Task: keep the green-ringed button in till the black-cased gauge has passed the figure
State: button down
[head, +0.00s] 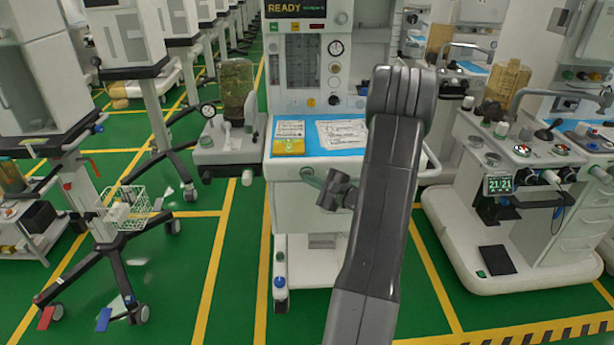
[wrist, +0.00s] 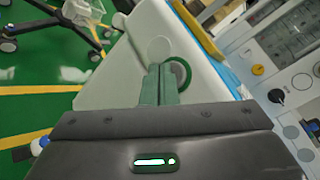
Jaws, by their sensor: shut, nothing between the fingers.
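The green-ringed button (wrist: 184,72) shows in the wrist view on the white front of the middle cart, partly hidden behind my fingers. My gripper (wrist: 161,68) is shut and empty, its greenish fingertips overlapping the ring's left side; I cannot tell whether they touch or press the button. In the head view my gripper (head: 313,178) is at the cart's front, below the blue worktop. A round gauge with a dark rim (head: 336,47) is on the cart's upright panel. Another dark-cased round gauge (head: 208,110) is at the left. Both needles and figures are too small to read.
The blue worktop (head: 352,152) bears papers and a yellow-and-white packet (head: 290,138). A wheeled stand with a wire basket (head: 122,205) is at the left. Another cart (head: 480,240) is close at the right. Green floor (head: 180,260) is clear between the stand and middle cart.

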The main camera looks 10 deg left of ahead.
jog(key=shift+w+a, duration=0.1)
jog(key=shift+w, duration=0.25)
dwell(0.6)
jog(key=shift+w+r, duration=0.25)
jog(key=shift+w, duration=0.05)
dwell(2.2)
jog(key=shift+b, duration=0.4)
dwell(0.9)
jog(key=shift+s+f+b, duration=0.35)
jog(key=shift+s+b, duration=0.05)
jog(key=shift+s, duration=0.3)
jog(key=s, duration=0.1)
jog(key=s+d+b, duration=0.1)
jog(key=s, duration=0.1)
jog(key=s+b, duration=0.1)
jog(key=s, duration=0.1)
jog(key=shift+d, duration=0.35)
